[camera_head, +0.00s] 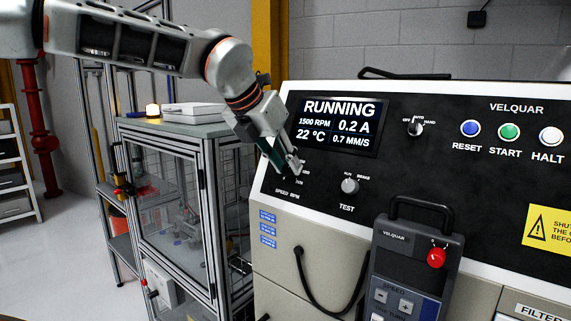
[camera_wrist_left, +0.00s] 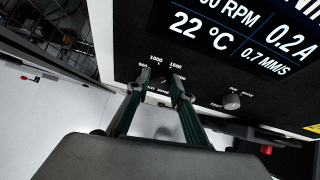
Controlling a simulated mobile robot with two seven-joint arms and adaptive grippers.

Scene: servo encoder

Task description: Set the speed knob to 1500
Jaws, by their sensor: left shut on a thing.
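The black control panel (camera_head: 400,168) carries a display (camera_head: 338,124) reading RUNNING, 1500 RPM, 0.2 A, 22 °C and 0.7 MM/S. Below it at the panel's left is the speed knob, with "SPEED RPM" printed under it. My left gripper (camera_head: 288,172) reaches in from the upper left and covers the knob in the head view. In the left wrist view the fingers (camera_wrist_left: 163,86) are shut on the speed knob (camera_wrist_left: 163,82), with 1000 and 1500 printed above it. The exact pointer direction is too small to tell. My right gripper is out of view.
A TEST knob (camera_head: 349,186) sits right of the speed knob. RESET, START (camera_head: 509,131) and HALT buttons are at the upper right. A handheld pendant (camera_head: 415,262) with a red knob hangs in front. A glass-sided frame cabinet (camera_head: 175,190) stands left of the panel.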

